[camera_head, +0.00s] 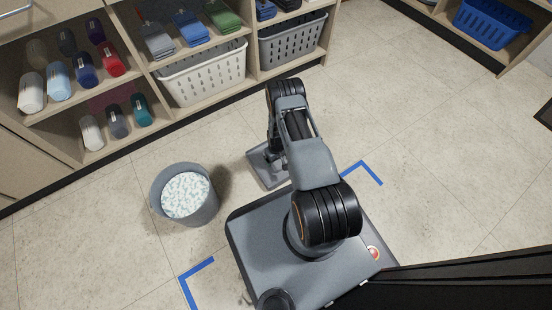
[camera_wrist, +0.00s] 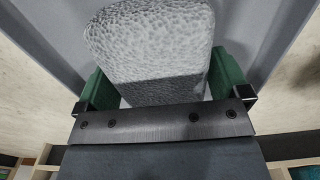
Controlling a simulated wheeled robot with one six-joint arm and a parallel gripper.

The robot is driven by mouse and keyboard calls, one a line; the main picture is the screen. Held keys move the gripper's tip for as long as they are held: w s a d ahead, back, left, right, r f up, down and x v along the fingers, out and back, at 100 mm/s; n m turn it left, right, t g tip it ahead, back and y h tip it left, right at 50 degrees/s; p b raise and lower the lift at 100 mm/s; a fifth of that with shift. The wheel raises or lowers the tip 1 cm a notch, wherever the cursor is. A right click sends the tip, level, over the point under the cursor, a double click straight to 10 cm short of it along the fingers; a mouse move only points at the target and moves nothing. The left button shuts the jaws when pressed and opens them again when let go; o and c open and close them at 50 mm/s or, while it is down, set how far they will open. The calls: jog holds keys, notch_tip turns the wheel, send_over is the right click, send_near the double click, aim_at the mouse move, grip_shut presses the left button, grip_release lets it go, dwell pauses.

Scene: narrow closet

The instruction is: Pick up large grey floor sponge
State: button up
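The grey sponge (camera_wrist: 150,45) has a pale speckled face and a darker, shaded lower part. In the wrist view it fills the top middle. My gripper (camera_wrist: 164,85) has a green finger on each side of the sponge, so the sponge sits between them. Whether both fingers press on it cannot be told; pale slivers show low down beside the fingers. In the head view my arm hides most of the gripper, and I cannot make out the sponge there.
A grey bin (camera_head: 203,216) with white speckled contents stands left of my arm. Blue corner tape (camera_head: 365,167) marks the floor. The floor at right is clear.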

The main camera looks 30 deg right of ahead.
jog(key=c, duration=0.6)
jog(key=shift+o, duration=0.2)
jog(key=shift+r, duration=0.1)
jog(key=shift+r+p, duration=0.4)
jog(key=shift+r, duration=0.2)
notch_tip(320, 180, up, 2)
jog(key=shift+r+p, duration=0.25)
jog(key=shift+p, duration=0.4)
jog(key=s+a+r+p, duration=0.1)
jog(key=a+r+p, duration=0.5)
jog(key=a, duration=0.8)
notch_tip(320, 180, up, 3)
jog(key=shift+s+r, duration=0.1)
jog(key=shift+s, duration=0.1)
